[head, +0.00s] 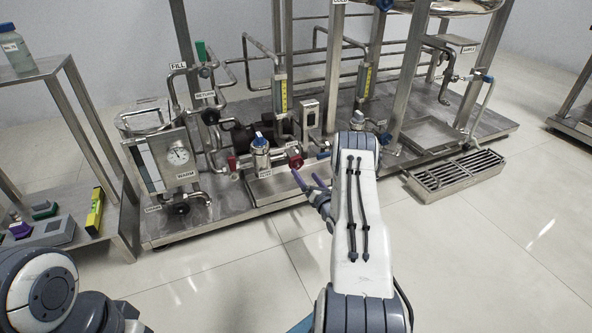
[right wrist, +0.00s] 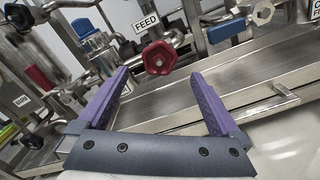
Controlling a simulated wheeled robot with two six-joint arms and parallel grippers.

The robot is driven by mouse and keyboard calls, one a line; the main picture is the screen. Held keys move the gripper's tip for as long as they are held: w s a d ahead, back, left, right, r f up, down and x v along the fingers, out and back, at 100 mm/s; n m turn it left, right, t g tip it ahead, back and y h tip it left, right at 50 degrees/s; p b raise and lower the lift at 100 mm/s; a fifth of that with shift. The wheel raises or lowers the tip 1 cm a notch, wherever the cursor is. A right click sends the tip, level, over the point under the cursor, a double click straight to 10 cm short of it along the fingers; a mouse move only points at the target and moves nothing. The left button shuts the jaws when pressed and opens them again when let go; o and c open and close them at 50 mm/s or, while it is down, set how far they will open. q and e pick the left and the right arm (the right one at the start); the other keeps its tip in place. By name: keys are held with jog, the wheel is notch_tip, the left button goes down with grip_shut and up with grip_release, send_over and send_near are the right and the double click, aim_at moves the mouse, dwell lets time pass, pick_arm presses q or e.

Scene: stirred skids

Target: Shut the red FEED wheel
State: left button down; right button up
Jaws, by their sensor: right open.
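The red FEED wheel (head: 296,161) is a small handwheel low on the front of the skid. In the right wrist view the wheel (right wrist: 159,58) faces me, just under its FEED label (right wrist: 146,22). My right gripper (head: 308,182) has purple fingers and is open and empty. In the right wrist view its fingertips (right wrist: 158,75) stand apart on either side of the wheel's line, and the wheel appears beyond them, not gripped. The exact gap to the wheel is hard to tell. My left gripper is out of view; only part of the left arm shows.
A metal ledge (right wrist: 240,92) runs below. The floor (head: 250,260) in front is clear.

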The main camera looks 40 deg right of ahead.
aim_at(297, 164)
jog(key=b+x, duration=0.4)
jog(key=x, duration=0.3)
jog(key=shift+w+f+b, duration=0.2)
jog(key=shift+w+b, duration=0.05)
jog(key=shift+b, duration=0.1)
jog(key=shift+w+d+r+b, duration=0.15)
jog(key=shift+w+b, duration=0.15)
jog(key=shift+w, duration=0.35)
jog(key=c, duration=1.3)
